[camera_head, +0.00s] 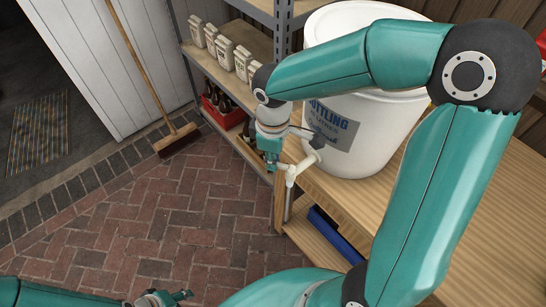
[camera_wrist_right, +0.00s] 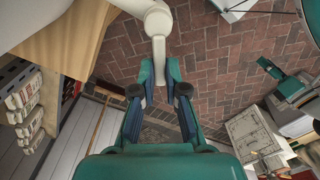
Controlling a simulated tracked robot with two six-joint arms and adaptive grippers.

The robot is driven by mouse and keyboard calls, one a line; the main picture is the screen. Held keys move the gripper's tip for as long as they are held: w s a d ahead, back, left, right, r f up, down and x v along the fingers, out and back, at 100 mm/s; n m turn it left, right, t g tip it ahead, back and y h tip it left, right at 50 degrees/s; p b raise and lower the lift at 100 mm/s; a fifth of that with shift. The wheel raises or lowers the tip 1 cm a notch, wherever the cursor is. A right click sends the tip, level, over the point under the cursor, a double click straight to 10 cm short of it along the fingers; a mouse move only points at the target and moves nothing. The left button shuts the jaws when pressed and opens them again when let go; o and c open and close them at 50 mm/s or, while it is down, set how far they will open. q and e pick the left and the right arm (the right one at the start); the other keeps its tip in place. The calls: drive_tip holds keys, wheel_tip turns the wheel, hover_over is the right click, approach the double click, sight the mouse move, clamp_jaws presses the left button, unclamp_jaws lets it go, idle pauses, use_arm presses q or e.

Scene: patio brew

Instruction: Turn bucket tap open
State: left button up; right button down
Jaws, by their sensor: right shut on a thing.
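The white bucket (camera_head: 350,160) with a grey label stands on a wooden bench top. Its white tap (camera_head: 300,167) sticks out low on the bucket's side, over the bench edge, with a spout pointing down. My right gripper (camera_head: 271,160) is at the tap, reaching down from above. In the right wrist view, the tap's white handle (camera_wrist_right: 159,58) lies between the two teal fingertips (camera_wrist_right: 160,78), which are shut on it. The tap body (camera_wrist_right: 157,22) shows just beyond. My left gripper (camera_head: 165,298) is low at the bottom left, away from the bucket, partly cut off; its opening is unclear.
A metal shelf rack (camera_head: 232,112) with pale packets (camera_head: 226,50) and a red crate of bottles (camera_head: 222,112) stands behind the tap. A blue object (camera_head: 335,236) sits under the bench top. A broom (camera_head: 176,140) leans on the wall.

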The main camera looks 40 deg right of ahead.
drive_tip(key=shift+s+a+n+p, duration=0.15)
drive_tip(key=shift+s+a+n, duration=0.3)
drive_tip(key=shift+n, duration=1.2)
drive_tip(key=shift+s+a+n+p, duration=0.15)
drive_tip(key=shift+s+n, duration=0.5)
drive_tip(key=shift+n, duration=1.05)
drive_tip(key=shift+s+a+n+p, duration=0.25)
drive_tip(key=shift+s+n, duration=0.3)
drive_tip(key=shift+n, duration=1.1)
drive_tip(key=c, duration=1.2)
unclamp_jaws()
wheel_tip(320, 180, up, 12)
